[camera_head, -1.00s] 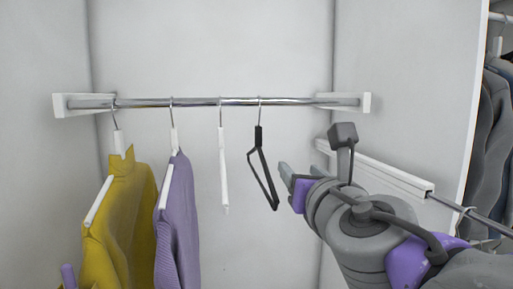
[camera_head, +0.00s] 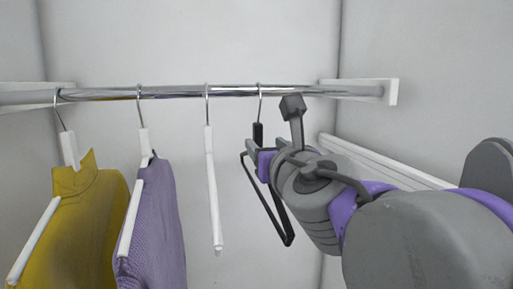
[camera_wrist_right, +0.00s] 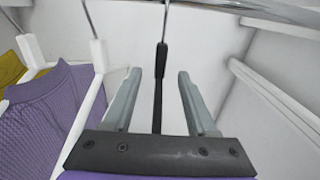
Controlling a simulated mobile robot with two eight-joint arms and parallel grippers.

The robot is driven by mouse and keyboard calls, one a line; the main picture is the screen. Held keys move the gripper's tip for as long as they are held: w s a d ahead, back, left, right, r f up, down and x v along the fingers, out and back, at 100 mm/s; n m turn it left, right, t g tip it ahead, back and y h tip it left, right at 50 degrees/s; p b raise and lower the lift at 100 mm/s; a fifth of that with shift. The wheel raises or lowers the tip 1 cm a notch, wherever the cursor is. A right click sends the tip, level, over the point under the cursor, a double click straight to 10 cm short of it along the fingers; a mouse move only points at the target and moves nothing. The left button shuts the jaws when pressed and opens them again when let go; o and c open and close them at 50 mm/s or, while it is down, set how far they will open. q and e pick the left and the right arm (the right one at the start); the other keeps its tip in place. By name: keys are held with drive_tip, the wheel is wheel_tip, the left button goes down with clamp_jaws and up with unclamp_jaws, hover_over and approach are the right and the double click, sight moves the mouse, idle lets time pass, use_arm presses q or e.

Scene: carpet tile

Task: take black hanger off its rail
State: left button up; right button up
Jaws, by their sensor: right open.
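The black hanger (camera_head: 286,233) hangs empty from the chrome rail (camera_head: 230,91) by its metal hook, at the right end of the row. My right gripper (camera_head: 262,147) is at the hanger's upper part, just below its neck, and partly covers it. In the right wrist view the black hanger (camera_wrist_right: 159,85) stands between the two open fingers of the right gripper (camera_wrist_right: 159,78), with a gap on each side. My left gripper is not in view.
A white empty hanger (camera_head: 212,190) hangs just left of the black one. A purple sweater (camera_head: 158,220) and a mustard garment (camera_head: 75,225) hang on white hangers farther left. White walls and a side ledge (camera_head: 385,165) enclose the right.

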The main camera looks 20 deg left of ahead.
sight(259, 137)
drive_tip(key=p+x, duration=0.1)
drive_tip(key=x, duration=0.7)
drive_tip(key=shift+w, duration=0.1)
drive_tip(key=shift+d, duration=0.1)
drive_tip(key=shift+s, duration=0.2)
clamp_jaws()
